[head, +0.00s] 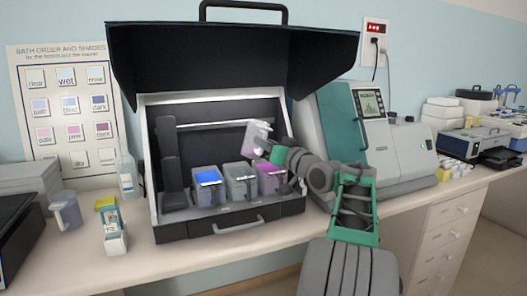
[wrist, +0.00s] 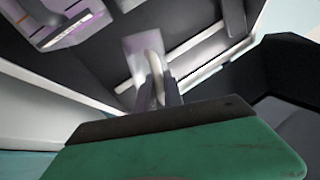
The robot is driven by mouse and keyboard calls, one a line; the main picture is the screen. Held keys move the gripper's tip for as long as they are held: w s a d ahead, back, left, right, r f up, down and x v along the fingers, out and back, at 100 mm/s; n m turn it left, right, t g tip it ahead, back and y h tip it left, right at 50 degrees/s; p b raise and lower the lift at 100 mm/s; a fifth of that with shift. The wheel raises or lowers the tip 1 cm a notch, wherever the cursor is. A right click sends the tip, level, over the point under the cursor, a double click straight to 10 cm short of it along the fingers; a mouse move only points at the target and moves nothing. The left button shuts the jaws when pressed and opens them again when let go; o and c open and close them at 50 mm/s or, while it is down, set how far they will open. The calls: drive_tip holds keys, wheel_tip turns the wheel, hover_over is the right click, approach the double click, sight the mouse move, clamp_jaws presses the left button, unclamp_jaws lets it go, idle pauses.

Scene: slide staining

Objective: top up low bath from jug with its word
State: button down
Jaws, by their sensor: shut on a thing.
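My gripper (head: 273,154) is shut on a pale translucent jug (head: 257,136) with a purplish tint. In the wrist view the fingers (wrist: 160,92) close on its pale curved handle (wrist: 154,62). The jug looks tilted and is held inside the open case, above the baths. Below stand a blue bath (head: 207,184), a clear greyish bath (head: 240,182) and a pink-purple bath (head: 271,180), side by side. My gripper is above and close to the pink-purple bath, partly covering it. A purple-edged bath shows in the wrist view (wrist: 75,28). Liquid levels and any pouring stream cannot be made out.
The case (head: 228,222) has a raised dark lid (head: 230,50). A second jug (head: 66,212), a bottle (head: 127,175) and a small slide holder (head: 113,231) stand left. A bath-order poster (head: 64,105) hangs behind. A green-grey machine (head: 385,140) stands right.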

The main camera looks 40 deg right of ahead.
drive_tip(key=shift+r, duration=0.1)
drive_tip(key=shift+s+d+f+n+b, duration=0.1)
drive_tip(key=shift+d+f+n+b, duration=0.1)
drive_tip(key=shift+f+n+b, duration=0.3)
drive_tip(key=shift+d+r+n+g+b, duration=0.15)
drive_tip(key=shift+n+g+b, duration=0.1)
drive_tip(key=shift+n, duration=0.3)
drive_tip(key=shift+d+f+n+g+b, duration=0.1)
drive_tip(key=shift+d+n+g+b, duration=0.1)
drive_tip(key=shift+n, duration=0.35)
drive_tip(key=shift+a+r, duration=0.1)
